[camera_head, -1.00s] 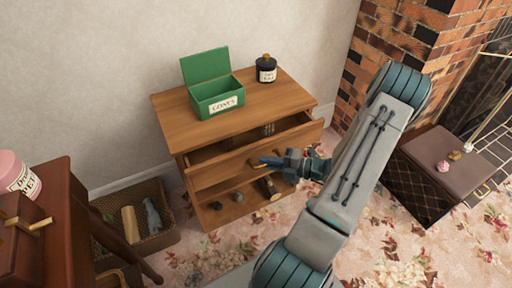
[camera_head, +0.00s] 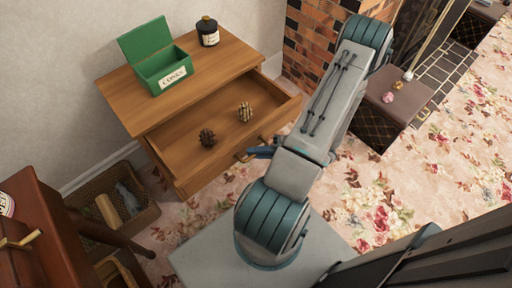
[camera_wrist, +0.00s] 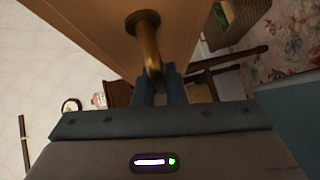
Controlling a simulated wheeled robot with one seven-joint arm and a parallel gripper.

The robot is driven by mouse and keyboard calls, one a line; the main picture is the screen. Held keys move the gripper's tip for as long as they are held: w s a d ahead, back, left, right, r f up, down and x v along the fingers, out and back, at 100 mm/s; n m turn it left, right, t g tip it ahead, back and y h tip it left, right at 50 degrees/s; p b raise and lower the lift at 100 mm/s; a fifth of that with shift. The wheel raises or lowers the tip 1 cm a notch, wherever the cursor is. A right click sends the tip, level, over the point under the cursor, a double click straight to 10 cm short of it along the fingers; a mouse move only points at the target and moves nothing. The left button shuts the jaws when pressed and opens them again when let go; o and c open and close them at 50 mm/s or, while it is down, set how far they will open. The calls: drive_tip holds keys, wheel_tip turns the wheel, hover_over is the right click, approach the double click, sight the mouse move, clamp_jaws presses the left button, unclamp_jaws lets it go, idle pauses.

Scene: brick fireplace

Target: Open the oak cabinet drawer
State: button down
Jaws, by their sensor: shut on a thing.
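The oak cabinet (camera_head: 225,50) stands against the wall, with its upper drawer (camera_head: 178,145) pulled well out. My gripper (camera_head: 255,153) is at the middle of the drawer front, partly hidden behind my arm. In the wrist view, a brass handle (camera_wrist: 148,45) runs down from the wooden front to between my fingers (camera_wrist: 160,88), which are shut on it.
A green box (camera_head: 165,72) with its lid up and a dark jar (camera_head: 208,32) stand on the cabinet. A wicker basket (camera_head: 140,215) is on the floor at left, near a reddish wooden table (camera_head: 50,215). A dark padded stool (camera_head: 385,110) is at right.

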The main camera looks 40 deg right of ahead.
drive_tip(key=c, duration=1.5)
unclamp_jaws()
drive_tip(key=p+v, duration=0.1)
drive_tip(key=v, duration=1.3)
drive_tip(key=shift+p, duration=0.3)
